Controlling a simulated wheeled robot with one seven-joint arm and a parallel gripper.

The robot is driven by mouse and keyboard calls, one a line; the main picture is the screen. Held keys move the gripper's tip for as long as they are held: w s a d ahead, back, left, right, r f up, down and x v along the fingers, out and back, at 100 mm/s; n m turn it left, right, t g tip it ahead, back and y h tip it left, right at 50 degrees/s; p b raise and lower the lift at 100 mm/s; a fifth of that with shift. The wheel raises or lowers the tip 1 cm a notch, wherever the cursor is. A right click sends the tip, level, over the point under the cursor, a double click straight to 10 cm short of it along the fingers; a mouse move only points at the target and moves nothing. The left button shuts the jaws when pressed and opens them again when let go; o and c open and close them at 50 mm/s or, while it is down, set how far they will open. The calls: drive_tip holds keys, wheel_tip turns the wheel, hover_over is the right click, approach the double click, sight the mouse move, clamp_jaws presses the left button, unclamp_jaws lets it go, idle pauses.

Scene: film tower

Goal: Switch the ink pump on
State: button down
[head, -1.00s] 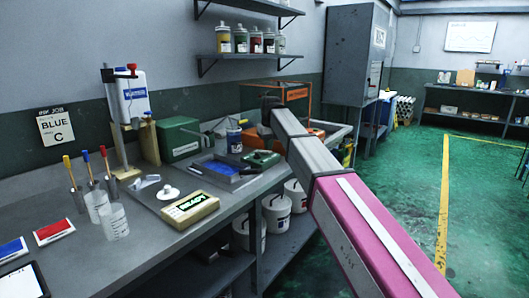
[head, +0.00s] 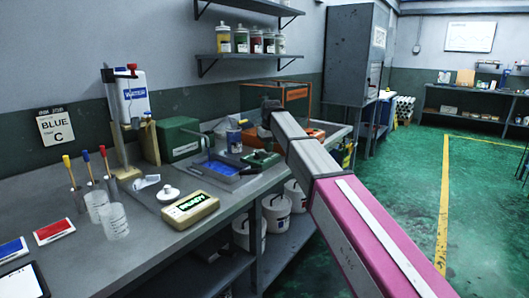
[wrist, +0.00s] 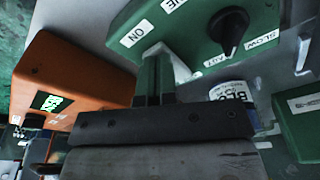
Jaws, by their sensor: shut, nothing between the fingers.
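The green ink pump (head: 262,159) sits on the bench, partly hidden by my arm in the head view. In the wrist view, its green box (wrist: 190,25) carries an ON label, a black knob (wrist: 229,32) and SLOW and FAST labels. My gripper (wrist: 154,60) is shut and empty, with its fingertips at the box's edge, close to the ON label. I cannot tell whether they touch it. The switch itself is not clearly visible. A tray (head: 238,180) with blue in it stands left of the pump.
An orange box (wrist: 80,80) with a lit green display is close to my fingers in the wrist view. A labelled can (head: 234,141) stands behind the tray. A box with a READY display (head: 190,208) sits at the bench's front edge.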

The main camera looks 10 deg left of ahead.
drive_tip(key=shift+r, duration=3.5)
